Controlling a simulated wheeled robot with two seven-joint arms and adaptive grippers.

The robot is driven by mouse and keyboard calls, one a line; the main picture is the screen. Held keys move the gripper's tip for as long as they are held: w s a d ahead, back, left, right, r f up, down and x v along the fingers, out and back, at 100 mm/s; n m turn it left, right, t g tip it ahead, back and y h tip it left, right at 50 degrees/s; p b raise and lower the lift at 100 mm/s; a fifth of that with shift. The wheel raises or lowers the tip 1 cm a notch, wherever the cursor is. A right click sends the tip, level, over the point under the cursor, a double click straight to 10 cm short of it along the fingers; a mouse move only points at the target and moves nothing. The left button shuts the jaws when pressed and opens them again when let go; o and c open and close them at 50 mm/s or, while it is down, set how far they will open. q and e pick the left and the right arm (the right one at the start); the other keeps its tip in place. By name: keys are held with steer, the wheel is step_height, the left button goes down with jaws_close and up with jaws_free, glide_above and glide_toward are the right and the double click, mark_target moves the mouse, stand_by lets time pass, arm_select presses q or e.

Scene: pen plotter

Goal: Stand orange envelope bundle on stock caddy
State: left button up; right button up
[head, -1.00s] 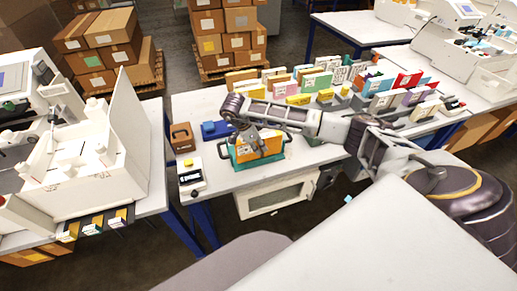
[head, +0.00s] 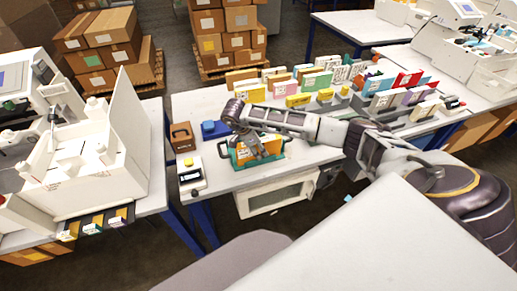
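The orange envelope bundle (head: 270,148) is upright in the teal stock caddy (head: 262,162), which stands near the front edge of the middle table. A white label shows on the bundle's left part. My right gripper (head: 256,154) reaches down from above at the left part of the bundle and covers some of it. The fingers overlap the bundle in the picture, and I cannot tell whether they grip it or are apart from it. My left gripper is not in view.
Left of the caddy are a white device with a yellow button (head: 191,173), a brown box (head: 181,137) and a blue item (head: 214,129). Rows of coloured envelope bundles (head: 300,99) stand behind. A large white machine (head: 85,160) is at the left.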

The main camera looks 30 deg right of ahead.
steer(key=shift+r, duration=0.1)
steer(key=b+v, duration=0.1)
steer(key=v, duration=0.9)
steer(key=shift+v, duration=1.05)
steer(key=shift+d, duration=0.1)
